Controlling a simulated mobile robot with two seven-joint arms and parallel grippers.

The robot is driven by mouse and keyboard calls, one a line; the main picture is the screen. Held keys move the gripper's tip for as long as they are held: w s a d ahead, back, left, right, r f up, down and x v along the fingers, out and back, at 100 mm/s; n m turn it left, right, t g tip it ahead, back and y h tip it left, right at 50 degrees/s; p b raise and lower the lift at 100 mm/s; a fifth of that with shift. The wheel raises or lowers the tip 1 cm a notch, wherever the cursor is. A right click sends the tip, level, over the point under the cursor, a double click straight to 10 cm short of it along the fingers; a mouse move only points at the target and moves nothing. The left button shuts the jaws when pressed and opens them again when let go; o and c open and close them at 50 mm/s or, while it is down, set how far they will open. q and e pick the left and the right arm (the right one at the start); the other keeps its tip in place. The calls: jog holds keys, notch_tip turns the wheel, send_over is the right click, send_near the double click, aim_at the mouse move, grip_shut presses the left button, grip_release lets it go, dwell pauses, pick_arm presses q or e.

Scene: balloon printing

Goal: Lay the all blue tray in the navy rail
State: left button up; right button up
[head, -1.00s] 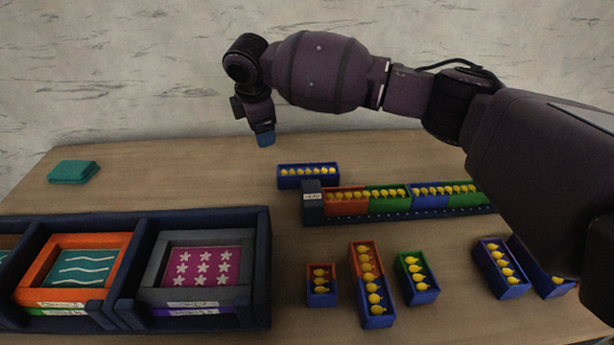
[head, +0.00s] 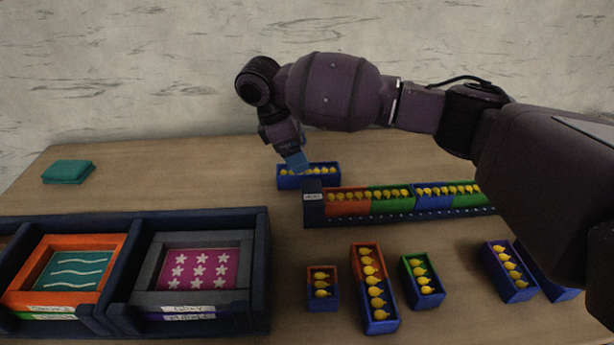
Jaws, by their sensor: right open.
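An all blue tray (head: 289,184) with a row of yellow balloon-like pieces lies behind the left end of the navy rail (head: 400,217). The rail holds an orange and green tray (head: 348,208) and a blue and green tray (head: 431,203) end to end; its right part is hidden by my right arm. My right gripper (head: 297,165), with blue fingertips, is open just above and over the all blue tray, hiding a bit of its pieces. I cannot tell if it touches the tray. My left gripper is out of view.
A navy rack (head: 262,270) with framed screens stands front left. Teal cloths (head: 68,171) lie at back left.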

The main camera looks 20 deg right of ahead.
jog(key=shift+s+d+f, duration=0.1)
jog(key=shift+d+f, duration=0.05)
jog(key=shift+f, duration=0.3)
jog(key=shift+d+f, duration=0.15)
jog(key=shift+f, duration=0.2)
jog(key=b+x, duration=0.1)
jog(key=x, duration=0.3)
jog(key=shift+f, duration=0.15)
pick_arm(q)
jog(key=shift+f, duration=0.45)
pick_arm(e)
jog(key=shift+c, duration=0.2)
jog(key=c, duration=1.1)
pick_arm(q)
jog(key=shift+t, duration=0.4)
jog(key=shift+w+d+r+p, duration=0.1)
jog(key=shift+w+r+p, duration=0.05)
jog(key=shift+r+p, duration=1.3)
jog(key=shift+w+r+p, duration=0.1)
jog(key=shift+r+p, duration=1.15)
jog(key=shift+p, duration=0.25)
pick_arm(e)
jog(key=shift+o, duration=0.2)
notch_tip(320, 180, up, 20)
